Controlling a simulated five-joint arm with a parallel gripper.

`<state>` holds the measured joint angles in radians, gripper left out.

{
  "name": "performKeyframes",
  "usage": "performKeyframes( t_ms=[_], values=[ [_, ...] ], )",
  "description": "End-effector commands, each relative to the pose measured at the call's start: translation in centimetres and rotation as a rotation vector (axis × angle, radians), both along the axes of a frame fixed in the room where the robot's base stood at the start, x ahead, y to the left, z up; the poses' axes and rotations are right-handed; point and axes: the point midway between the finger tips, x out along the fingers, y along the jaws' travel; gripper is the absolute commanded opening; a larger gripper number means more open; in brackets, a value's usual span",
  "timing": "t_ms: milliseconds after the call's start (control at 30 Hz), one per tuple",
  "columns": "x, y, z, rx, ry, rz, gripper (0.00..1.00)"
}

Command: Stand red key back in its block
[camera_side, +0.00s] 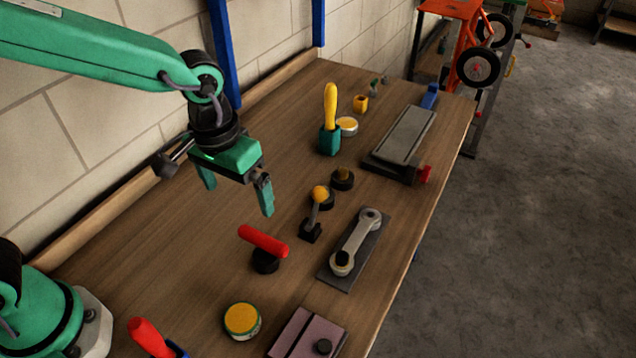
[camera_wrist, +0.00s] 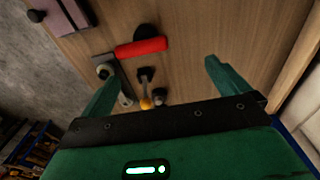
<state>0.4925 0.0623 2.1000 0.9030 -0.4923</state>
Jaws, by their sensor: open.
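My gripper (camera_side: 238,201) is open and empty, held above the table left of its middle; its two green fingers also show in the wrist view (camera_wrist: 161,72). A red handle (camera_side: 150,338) stands tilted in a blue block (camera_side: 178,349) at the bottom left edge of the side view, partly cut off. Another red bar (camera_side: 263,241) lies across a round black base (camera_side: 265,262), below my gripper in the side view. This red bar also shows in the wrist view (camera_wrist: 141,47), beyond the fingertips. I cannot tell which red piece is the key.
A yellow handle (camera_side: 331,105) stands in a green block (camera_side: 330,141). A yellow-knobbed lever (camera_side: 320,194), a grey wrench-like piece on a plate (camera_side: 356,240), a yellow-topped tin (camera_side: 242,320) and a mauve plate (camera_side: 310,333) stand around. Bare wood lies left of the lever.

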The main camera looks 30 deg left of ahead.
Motion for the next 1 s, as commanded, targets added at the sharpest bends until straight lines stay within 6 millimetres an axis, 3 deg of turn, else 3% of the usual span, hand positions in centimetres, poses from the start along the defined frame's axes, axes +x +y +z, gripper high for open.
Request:
performKeyframes(
  t_ms=[200,500,800,1000],
  values=[
    [-1.0,4.8,3.5,-0.028,-0.092,0.007,1.0],
    [-3.8,10.6,6.8,-0.033,-0.224,0.009,1.0],
    [-7.4,15.2,8.5,0.0,-0.354,0.012,1.0],
    [-9.1,16.8,8.8,0.026,-0.409,0.011,1.0]
  ],
)
